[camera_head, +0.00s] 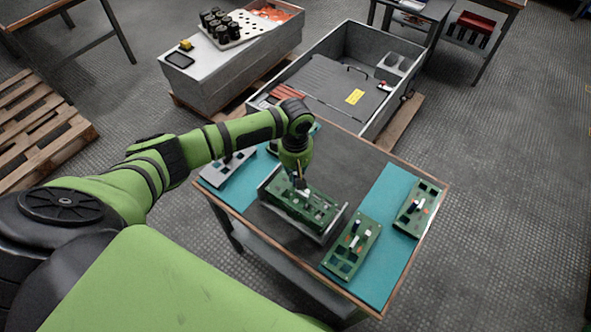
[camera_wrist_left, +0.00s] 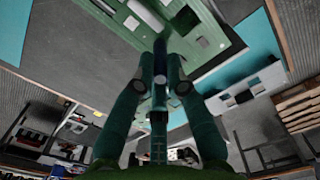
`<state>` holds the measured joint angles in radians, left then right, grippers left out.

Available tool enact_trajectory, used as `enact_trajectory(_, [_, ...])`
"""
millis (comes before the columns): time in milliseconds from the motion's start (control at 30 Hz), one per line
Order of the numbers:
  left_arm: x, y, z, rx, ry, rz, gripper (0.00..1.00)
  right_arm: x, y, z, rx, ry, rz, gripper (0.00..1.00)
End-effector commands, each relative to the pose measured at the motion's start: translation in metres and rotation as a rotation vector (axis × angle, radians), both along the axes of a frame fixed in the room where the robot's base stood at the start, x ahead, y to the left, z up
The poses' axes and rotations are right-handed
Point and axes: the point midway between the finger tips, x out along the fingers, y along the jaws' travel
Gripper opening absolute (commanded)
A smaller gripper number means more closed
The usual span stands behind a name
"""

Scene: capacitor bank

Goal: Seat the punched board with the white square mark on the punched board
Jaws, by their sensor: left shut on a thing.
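A green punched board (camera_head: 318,212) with pale and dark parts lies in a grey holder (camera_head: 337,224) at the middle of the table. My left gripper (camera_head: 300,184) points down at its upper left part. In the left wrist view the fingers (camera_wrist_left: 160,68) are closed together at the edge of the green board (camera_wrist_left: 207,48), shut on a dark piece there. A green board (camera_head: 352,246) lies on the right teal mat, and another green board (camera_head: 419,206) lies near the right edge. I cannot tell which board bears the white square mark. My right gripper is out of view.
A grey board (camera_head: 228,168) with dark openings lies on the left teal mat (camera_head: 242,194). Part of another green board shows behind my arm. A large grey crate (camera_head: 335,52) stands behind the table. A pallet (camera_head: 40,125) lies at left. The table's far middle is bare.

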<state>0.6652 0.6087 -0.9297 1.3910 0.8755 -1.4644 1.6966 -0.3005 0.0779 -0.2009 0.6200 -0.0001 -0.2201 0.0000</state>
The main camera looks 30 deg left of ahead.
Motion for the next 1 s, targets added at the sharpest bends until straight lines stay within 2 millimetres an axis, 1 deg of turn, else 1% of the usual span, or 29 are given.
enact_trajectory(433, [0.0, 0.0, -0.001, -0.001, 0.0, 0.0, 0.0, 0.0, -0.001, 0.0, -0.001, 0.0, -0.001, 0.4])
enact_trajectory(1000, [0.0, 0.0, -0.013, -0.001, 0.0, 0.001, 0.0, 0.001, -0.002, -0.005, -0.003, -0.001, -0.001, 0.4])
